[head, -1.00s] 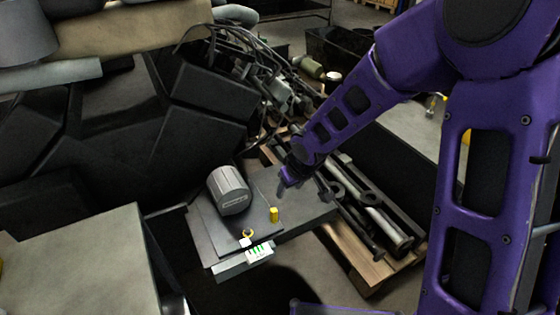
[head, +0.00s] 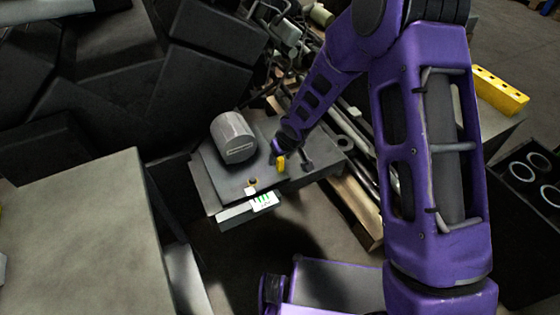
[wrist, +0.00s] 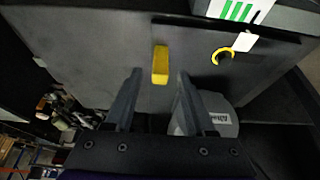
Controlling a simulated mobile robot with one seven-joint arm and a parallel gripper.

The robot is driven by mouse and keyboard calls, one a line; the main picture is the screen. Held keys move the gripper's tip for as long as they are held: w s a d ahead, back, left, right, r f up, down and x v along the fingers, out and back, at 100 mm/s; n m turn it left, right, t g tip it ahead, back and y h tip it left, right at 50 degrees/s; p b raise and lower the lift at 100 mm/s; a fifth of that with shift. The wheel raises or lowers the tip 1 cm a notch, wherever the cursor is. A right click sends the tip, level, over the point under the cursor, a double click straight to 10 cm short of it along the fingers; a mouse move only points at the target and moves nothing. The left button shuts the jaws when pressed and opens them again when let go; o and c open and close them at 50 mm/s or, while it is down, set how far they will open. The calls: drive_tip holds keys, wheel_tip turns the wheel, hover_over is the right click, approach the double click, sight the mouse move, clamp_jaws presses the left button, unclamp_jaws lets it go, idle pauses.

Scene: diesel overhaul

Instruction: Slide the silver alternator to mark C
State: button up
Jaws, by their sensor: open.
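The silver alternator (head: 232,137), a grey cylinder with a label on its end face, lies on the dark plate (head: 225,181). In the wrist view its labelled end (wrist: 222,122) shows behind the right finger, partly hidden by it. A small yellow block (head: 281,163) stands on the plate to the right of the alternator. My gripper (head: 291,157) is open just above the plate by this block. In the wrist view the yellow block (wrist: 160,65) lies ahead of the gap between the fingertips (wrist: 159,73); I cannot tell whether they touch it. No letter C is readable.
A small yellow ring with a dark part (wrist: 222,55) and a white tag lie near the plate's front edge. A white label with green bars (head: 264,201) is on that edge. A grey table (head: 80,235) stands at left; metal shafts lie on a pallet (head: 355,205) at right.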

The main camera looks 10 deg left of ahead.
drive_tip(key=shift+x, duration=0.85)
drive_tip(key=shift+r, duration=0.1)
clamp_jaws()
idle(0.7)
